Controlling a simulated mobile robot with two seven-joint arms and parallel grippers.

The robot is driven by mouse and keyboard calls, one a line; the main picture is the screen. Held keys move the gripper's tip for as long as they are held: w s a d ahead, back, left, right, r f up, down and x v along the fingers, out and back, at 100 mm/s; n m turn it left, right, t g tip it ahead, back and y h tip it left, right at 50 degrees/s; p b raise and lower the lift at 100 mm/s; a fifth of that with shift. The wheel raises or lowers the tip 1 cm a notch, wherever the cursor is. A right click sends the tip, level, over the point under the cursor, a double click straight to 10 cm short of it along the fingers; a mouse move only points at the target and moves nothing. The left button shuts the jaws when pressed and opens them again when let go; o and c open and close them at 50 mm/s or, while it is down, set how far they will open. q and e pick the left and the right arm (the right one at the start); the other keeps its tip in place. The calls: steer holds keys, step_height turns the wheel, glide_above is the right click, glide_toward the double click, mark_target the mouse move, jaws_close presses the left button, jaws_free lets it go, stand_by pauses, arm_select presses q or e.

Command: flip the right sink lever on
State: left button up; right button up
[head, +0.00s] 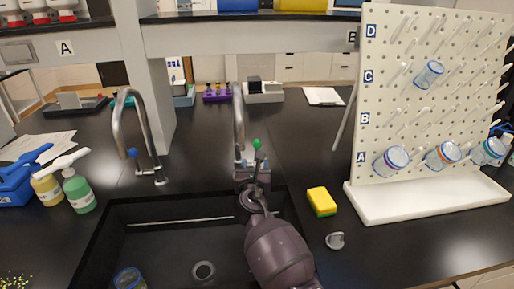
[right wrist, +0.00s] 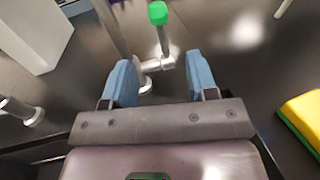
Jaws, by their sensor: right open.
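The right sink tap (head: 239,115) is a tall curved metal faucet at the back edge of the black sink. Its lever has a green knob (head: 257,143) and stands upright. In the right wrist view the green knob (right wrist: 158,13) tops a short metal stem (right wrist: 163,42) joined to the tap base. My right gripper (head: 254,167) is open and empty, close in front of the tap. In the right wrist view its blue fingers (right wrist: 162,78) lie to either side of the lever's lower end, which shows beyond and between them. Contact cannot be told. My left gripper is out of view.
A left tap (head: 118,120) with a blue knob (head: 133,153) stands at the sink's back left. A yellow and green sponge (head: 321,201) and a pegboard rack (head: 358,150) are to the right. Soap bottles (head: 78,190) stand at left. The sink (head: 150,240) opens below my arm.

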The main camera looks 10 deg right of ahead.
mark_target(257, 148)
steer(key=w+b, duration=0.1)
steer(key=w, duration=0.2)
steer(key=w+d+b, duration=0.1)
steer(key=w, duration=0.2)
steer(key=w+d+b, duration=0.1)
steer(key=w, duration=0.3)
steer(key=shift+f, duration=0.15)
steer(key=shift+w+d, duration=0.1)
steer(key=shift+w, duration=0.15)
steer(key=shift+c, duration=0.5)
jaws_close()
